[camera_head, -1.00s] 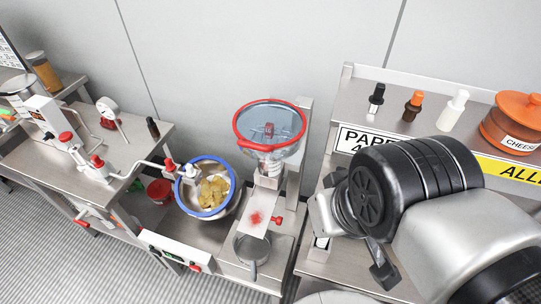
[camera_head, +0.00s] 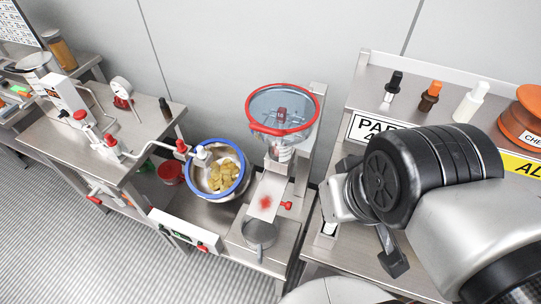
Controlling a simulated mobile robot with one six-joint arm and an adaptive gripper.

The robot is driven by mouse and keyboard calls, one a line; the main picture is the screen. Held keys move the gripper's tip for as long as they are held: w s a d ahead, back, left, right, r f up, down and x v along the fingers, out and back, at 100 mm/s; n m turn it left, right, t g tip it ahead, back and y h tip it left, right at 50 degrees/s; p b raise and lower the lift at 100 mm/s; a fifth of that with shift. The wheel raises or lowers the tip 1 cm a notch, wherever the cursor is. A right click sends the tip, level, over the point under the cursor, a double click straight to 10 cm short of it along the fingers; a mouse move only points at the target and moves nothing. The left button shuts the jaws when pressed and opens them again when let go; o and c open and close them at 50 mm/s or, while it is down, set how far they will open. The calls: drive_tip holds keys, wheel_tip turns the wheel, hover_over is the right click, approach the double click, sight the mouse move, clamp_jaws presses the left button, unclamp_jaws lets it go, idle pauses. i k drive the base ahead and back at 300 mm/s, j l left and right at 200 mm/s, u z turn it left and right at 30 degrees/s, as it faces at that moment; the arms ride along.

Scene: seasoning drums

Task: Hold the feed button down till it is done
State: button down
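A low white control box (camera_head: 185,231) sits at the front edge of the middle bench, below the blue-rimmed drum. It carries small controls, with a red one (camera_head: 203,249) near its right end; I cannot read which is the feed button. The blue-rimmed drum (camera_head: 240,184) holds yellow chip-like pieces. A clear hopper with a red rim (camera_head: 284,126) stands to its right, above a sloping plate with a red patch. My gripper (camera_head: 388,256) is to the right of the bench and clear of the control box. One dark finger shows; the rest is hidden by my wrist.
A metal pan (camera_head: 259,233) stands under the plate. The right shelf holds several bottles (camera_head: 471,102) and an orange pot (camera_head: 523,122). The left bench (camera_head: 75,140) carries a white device and a gauge. Striped floor (camera_head: 100,255) is open in front.

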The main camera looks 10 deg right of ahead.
sight(202, 249)
drive_tip(key=u, duration=1.25)
